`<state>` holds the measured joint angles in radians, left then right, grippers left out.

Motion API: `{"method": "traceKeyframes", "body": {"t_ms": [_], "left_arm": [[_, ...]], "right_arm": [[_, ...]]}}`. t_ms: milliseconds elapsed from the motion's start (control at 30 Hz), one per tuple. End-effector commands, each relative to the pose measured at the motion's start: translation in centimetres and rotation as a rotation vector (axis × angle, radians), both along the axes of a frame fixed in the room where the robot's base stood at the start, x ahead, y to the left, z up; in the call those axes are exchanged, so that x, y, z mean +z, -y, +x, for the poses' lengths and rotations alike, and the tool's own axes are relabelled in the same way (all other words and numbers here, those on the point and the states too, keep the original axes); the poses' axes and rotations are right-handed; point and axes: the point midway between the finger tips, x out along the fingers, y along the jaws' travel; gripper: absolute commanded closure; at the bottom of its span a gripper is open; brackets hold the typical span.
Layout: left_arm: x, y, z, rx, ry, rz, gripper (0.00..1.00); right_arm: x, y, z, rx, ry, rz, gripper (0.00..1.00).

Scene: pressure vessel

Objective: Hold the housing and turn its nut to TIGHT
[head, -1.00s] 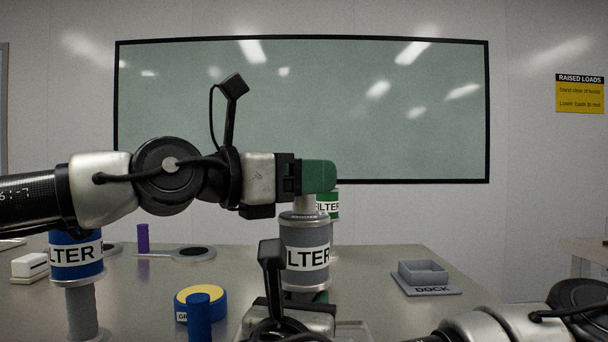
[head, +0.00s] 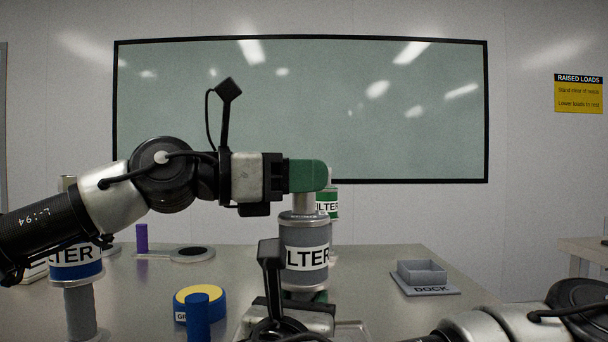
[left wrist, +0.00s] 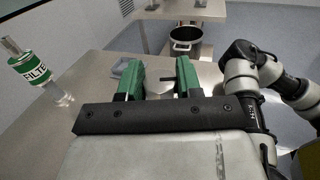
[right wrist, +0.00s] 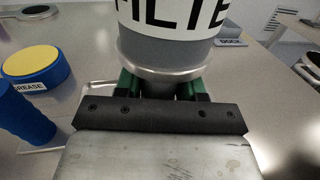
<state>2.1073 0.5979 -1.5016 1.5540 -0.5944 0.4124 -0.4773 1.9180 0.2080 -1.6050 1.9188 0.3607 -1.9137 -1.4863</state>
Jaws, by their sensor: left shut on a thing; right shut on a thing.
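The grey housing (head: 304,236) with a FILTER label stands upright in the middle of the head view. Its label and lower metal collar fill the top of the right wrist view (right wrist: 165,48). My left gripper (head: 308,176) is at the top of the housing, its green fingers shut on the nut, which they mostly hide. In the left wrist view a small dark piece (left wrist: 167,79) shows between the fingers. My right gripper (right wrist: 163,88) is shut on the housing's narrow neck below the collar. No TIGHT mark is readable.
A blue filter (head: 76,262) stands at the left and a green one (head: 328,203) behind the housing. A grease tin (head: 205,298) and a blue cylinder (head: 198,318) are front left. A grey dock (head: 424,276) sits at the right on the otherwise clear right side of the table.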

Motion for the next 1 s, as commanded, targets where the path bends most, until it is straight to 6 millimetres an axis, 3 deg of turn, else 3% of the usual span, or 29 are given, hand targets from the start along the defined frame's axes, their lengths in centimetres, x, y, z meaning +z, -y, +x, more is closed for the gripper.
{"method": "traceKeyframes", "body": {"t_ms": [500, 1000], "left_arm": [[-0.06, 0.14, -0.07, -0.281, -0.001, -0.001, 0.89], [-0.05, -0.01, -0.06, -0.330, 0.002, -0.002, 0.89]], "right_arm": [[-0.06, -0.16, -0.06, 0.006, -0.002, -0.006, 0.97], [-0.08, -0.16, -0.07, 0.006, -0.002, -0.005, 0.97]]}}
